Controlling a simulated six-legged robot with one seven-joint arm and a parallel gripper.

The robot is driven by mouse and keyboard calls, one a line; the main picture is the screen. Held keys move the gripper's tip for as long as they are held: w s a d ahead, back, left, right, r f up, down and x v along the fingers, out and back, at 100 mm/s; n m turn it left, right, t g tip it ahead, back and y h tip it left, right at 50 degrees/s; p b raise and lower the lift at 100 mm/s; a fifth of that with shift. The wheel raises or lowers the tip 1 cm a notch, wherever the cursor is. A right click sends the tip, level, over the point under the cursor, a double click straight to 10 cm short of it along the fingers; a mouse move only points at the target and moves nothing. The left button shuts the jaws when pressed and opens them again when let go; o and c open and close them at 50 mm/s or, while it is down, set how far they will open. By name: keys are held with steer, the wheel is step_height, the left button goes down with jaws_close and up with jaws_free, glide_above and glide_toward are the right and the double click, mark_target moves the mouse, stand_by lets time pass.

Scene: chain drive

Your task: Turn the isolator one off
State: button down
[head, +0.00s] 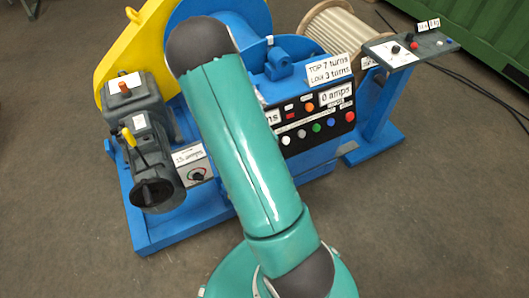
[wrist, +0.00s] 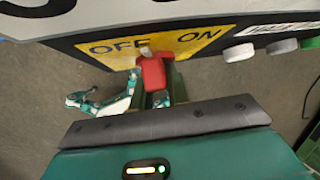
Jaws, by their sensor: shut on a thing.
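In the wrist view a yellow plate (wrist: 190,41) is lettered OFF on the left and ON on the right. A red isolator handle (wrist: 151,72) stands at its lower edge, roughly between the two words. My gripper (wrist: 157,84) is shut on the red handle; the fingers are partly hidden behind it and the dark gripper body. The plate looks tilted in this view. In the head view my teal arm covers the middle of the machine, and neither the gripper nor the isolator shows there.
The head view shows a control panel (head: 305,131) with several buttons, a grey motor unit (head: 133,108), a dial box (head: 196,174) and a wooden reel (head: 342,35). A small stand (head: 398,55) holds a control plate at the right. Open floor (head: 440,220) lies in front.

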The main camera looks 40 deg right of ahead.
steer(key=n+h, duration=0.3)
steer(key=h, duration=0.1)
steer(key=shift+h, duration=0.4)
steer(key=shift+d, duration=0.1)
stand_by(0.3)
steer(key=c, duration=1.4)
jaws_free()
steer(key=shift+s, duration=0.1)
steer(key=shift+o, duration=0.2)
steer(key=shift+r, duration=0.1)
steer(key=v, duration=1.3)
steer(key=shift+a+r, duration=0.2)
steer(key=shift+a, duration=0.15)
